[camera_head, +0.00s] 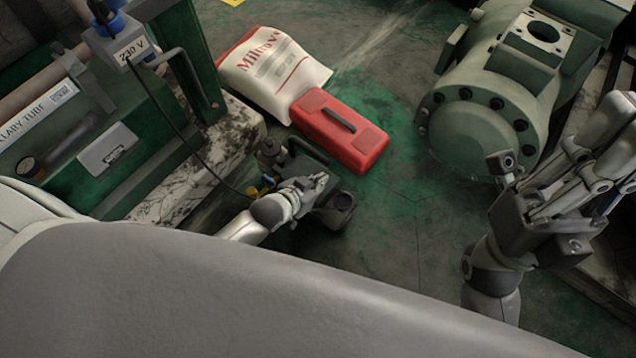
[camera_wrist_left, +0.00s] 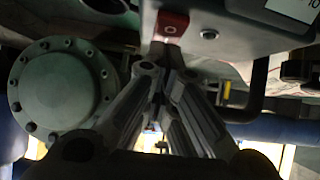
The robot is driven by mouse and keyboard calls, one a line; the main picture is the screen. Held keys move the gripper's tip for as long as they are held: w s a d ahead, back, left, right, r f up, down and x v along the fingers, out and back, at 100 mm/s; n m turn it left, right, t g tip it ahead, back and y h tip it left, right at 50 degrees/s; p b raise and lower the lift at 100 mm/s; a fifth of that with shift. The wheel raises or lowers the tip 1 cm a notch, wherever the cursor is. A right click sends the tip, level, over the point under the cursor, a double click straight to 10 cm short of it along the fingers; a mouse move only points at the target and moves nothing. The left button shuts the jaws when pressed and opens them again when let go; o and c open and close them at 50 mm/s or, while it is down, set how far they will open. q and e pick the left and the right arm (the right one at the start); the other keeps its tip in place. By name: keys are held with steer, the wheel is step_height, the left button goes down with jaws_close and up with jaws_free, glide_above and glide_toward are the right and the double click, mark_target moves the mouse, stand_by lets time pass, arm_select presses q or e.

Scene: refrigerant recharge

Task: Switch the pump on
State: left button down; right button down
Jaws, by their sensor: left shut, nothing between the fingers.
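The pump's red switch (camera_wrist_left: 171,25) shows at the top of the left wrist view, on a grey housing (camera_wrist_left: 255,28). My left gripper (camera_wrist_left: 157,72) is shut and empty, its fingertips just below the switch; I cannot tell whether they touch it. In the head view my left gripper (camera_head: 315,184) is over the dark pump (camera_head: 339,210) on the floor and hides much of it. The switch is hidden there. My right gripper (camera_head: 555,175) is raised at the right, away from the pump; its finger opening is unclear.
A red case (camera_head: 345,140) and a white printed bag (camera_head: 272,72) lie behind the pump. A green machine (camera_head: 75,150) with a dark cable stands at left. A large green flanged cylinder (camera_head: 485,130) stands at right. The floor between is clear.

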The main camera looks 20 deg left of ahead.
arm_select(q)
steer(key=shift+w+r+g+p, duration=0.15)
steer(key=shift+g+p, duration=0.15)
steer(key=shift+p, duration=0.55)
steer(key=shift+f, duration=0.4)
steer(key=shift+s+a+p, duration=0.25)
steer(key=shift+s+p, duration=0.15)
steer(key=shift+s, duration=0.45)
